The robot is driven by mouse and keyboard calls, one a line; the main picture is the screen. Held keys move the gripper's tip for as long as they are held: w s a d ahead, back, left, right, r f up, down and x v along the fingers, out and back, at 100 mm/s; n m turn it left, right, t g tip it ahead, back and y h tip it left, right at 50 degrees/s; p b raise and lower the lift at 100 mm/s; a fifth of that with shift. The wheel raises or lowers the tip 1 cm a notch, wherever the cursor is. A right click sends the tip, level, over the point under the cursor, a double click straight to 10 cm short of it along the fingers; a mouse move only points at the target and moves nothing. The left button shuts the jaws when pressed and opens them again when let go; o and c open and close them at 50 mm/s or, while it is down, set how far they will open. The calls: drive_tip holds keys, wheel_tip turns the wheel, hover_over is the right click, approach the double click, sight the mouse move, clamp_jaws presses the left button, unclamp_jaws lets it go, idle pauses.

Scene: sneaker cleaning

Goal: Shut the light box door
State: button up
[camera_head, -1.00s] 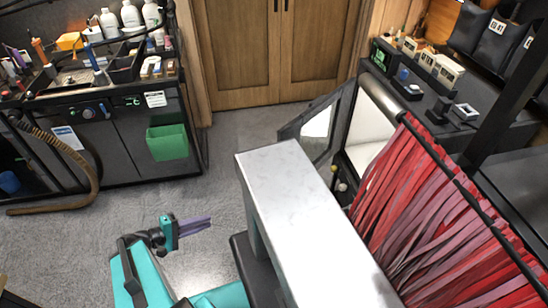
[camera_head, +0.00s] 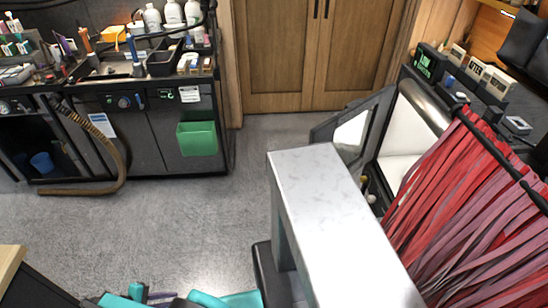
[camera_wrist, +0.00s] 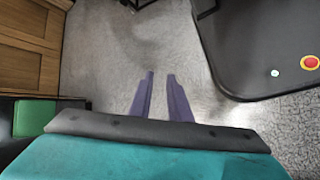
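The light box (camera_head: 410,125) stands at the right in the head view, with a bright white interior. Its dark-framed door (camera_head: 352,132) with a pane stands open, swung out to the left of the opening. The red strip curtain and the pale column partly hide the box and its lower part. My gripper shows at the bottom edge of the head view, mostly cut off, well to the left of the door. In the wrist view its two purple fingers (camera_wrist: 161,95) are apart, with only grey floor between them. The door is not seen in the wrist view.
A pale-topped column (camera_head: 335,200) stands between my arm and the light box. Red strips (camera_head: 460,210) hang at right. A workbench with a green bin (camera_head: 197,138) is at left; wooden cabinet doors (camera_head: 290,55) are behind. The grey floor (camera_head: 200,220) between is clear.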

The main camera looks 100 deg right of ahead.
drive_tip(key=w+a+f+n+y+b, duration=0.1)
drive_tip(key=a+f, duration=0.3)
drive_tip(key=a, duration=0.5)
drive_tip(key=w+a+f+n+t+y+b, duration=0.1)
drive_tip(key=w+a+f+n+b, duration=0.1)
drive_tip(key=a, duration=0.8)
drive_tip(key=w+a+f+n+t+y+b, duration=0.1)
drive_tip(key=w+a+f+n+b, duration=0.1)
drive_tip(key=a+f, duration=0.4)
drive_tip(key=w+a+n, duration=0.1)
drive_tip(key=w+a, duration=0.1)
drive_tip(key=a, duration=0.2)
drive_tip(key=shift+w+a+f, duration=0.2)
drive_tip(key=shift+w+a, duration=0.05)
drive_tip(key=shift+d, duration=0.1)
